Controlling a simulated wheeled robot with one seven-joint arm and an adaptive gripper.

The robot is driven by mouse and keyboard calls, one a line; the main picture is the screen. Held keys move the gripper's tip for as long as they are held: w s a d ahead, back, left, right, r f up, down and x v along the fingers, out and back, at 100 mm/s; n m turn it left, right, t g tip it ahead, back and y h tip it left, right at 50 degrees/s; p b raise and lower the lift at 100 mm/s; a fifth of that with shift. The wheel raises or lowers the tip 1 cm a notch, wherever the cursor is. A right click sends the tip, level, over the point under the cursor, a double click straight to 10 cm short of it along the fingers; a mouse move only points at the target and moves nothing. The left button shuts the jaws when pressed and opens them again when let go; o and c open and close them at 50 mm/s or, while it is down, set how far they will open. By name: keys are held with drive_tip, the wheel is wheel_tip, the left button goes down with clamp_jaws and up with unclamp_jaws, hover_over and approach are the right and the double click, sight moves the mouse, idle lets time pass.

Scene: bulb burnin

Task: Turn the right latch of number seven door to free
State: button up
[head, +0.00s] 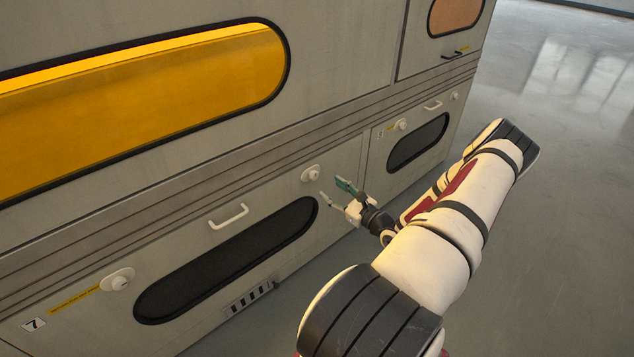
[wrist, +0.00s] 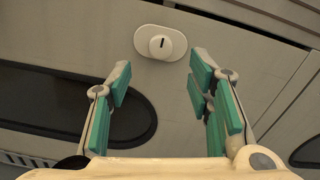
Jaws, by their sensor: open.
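The number seven door (head: 175,255) is a grey lower panel with a "7" label (head: 34,324) at its left end. Its right latch (head: 311,174) is a white round knob on an oval plate near the upper right corner. In the wrist view the right latch (wrist: 160,43) shows a short dark upright mark on its knob. The left latch (head: 117,280) is a similar white knob beside a yellow strip. My gripper (head: 335,192) is open and empty, just right of and below the right latch. In the wrist view its green-padded fingers (wrist: 160,80) are spread, with the latch beyond them, apart from both.
A white handle (head: 229,216) and a dark oval window (head: 228,262) are on the same door. Another lower door (head: 408,142) with its own latches lies to the right. A large yellow window (head: 140,85) is above. Grey floor (head: 560,200) is open at right.

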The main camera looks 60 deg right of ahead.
sight(316, 176)
drive_tip(key=b+x, duration=0.1)
drive_tip(key=x, duration=0.6)
drive_tip(key=shift+w+d+b, duration=0.1)
drive_tip(key=shift+w+b, duration=0.2)
drive_tip(key=shift+b, duration=0.1)
clamp_jaws()
